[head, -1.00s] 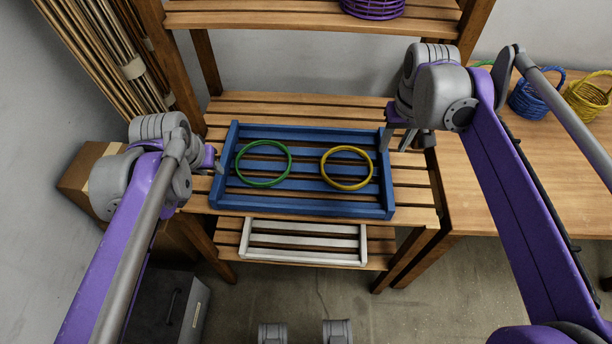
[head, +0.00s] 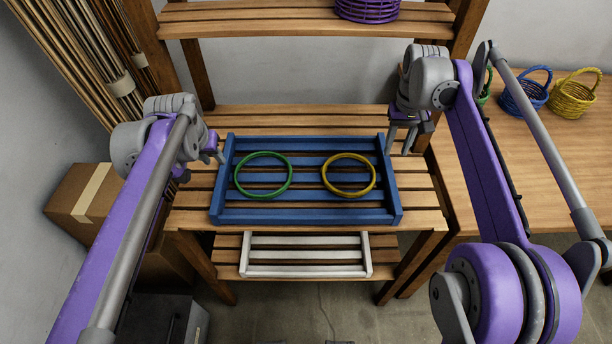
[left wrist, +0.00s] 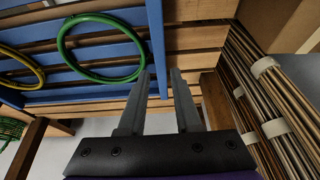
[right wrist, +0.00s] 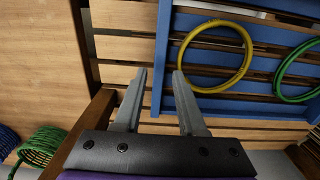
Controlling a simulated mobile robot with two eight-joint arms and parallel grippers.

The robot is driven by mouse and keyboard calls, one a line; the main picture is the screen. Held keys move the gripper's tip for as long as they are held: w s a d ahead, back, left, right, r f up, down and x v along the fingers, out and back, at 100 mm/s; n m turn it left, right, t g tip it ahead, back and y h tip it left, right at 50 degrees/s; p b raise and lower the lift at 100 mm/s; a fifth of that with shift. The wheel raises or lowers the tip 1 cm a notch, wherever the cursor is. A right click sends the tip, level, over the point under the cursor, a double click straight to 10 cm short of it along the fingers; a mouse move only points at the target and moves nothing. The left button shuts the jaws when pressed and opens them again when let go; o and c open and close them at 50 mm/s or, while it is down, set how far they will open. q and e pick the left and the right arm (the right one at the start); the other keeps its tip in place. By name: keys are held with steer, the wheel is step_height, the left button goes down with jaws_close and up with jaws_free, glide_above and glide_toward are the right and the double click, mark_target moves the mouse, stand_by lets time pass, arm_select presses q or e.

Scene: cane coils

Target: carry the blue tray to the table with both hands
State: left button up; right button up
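The blue tray (head: 305,216) lies flat on a slatted wooden shelf, with a green ring (head: 262,192) and a yellow ring (head: 348,190) in it. My left gripper (head: 218,158) is at the tray's left end. In the left wrist view its open fingers (left wrist: 160,73) point at the tray's end wall (left wrist: 156,35), which shows between them. My right gripper (head: 399,152) is at the right end. In the right wrist view its fingers (right wrist: 160,73) stand apart on either side of the end wall (right wrist: 162,50). Contact cannot be told.
A wooden table (head: 500,165) stands at right, with a blue basket (head: 524,98) and a yellow basket (head: 573,98) at its back and bare wood in front. A white slatted tray (head: 305,270) sits below. Cardboard boxes (head: 75,205) and cane bundles (head: 95,60) are at left.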

mark_target(222, 169)
arm_select(q)
steer(key=x, duration=0.9)
arm_select(e)
step_height(222, 169, down, 9)
steer(key=shift+r, duration=0.1)
arm_select(q)
steer(key=shift+s, duration=0.1)
steer(key=shift+r, duration=0.1)
steer(key=c, duration=0.5)
arm_select(e)
steer(key=c, duration=0.5)
arm_select(q)
jaws_close()
arm_select(e)
jaws_close()
steer(key=shift+r, duration=0.1)
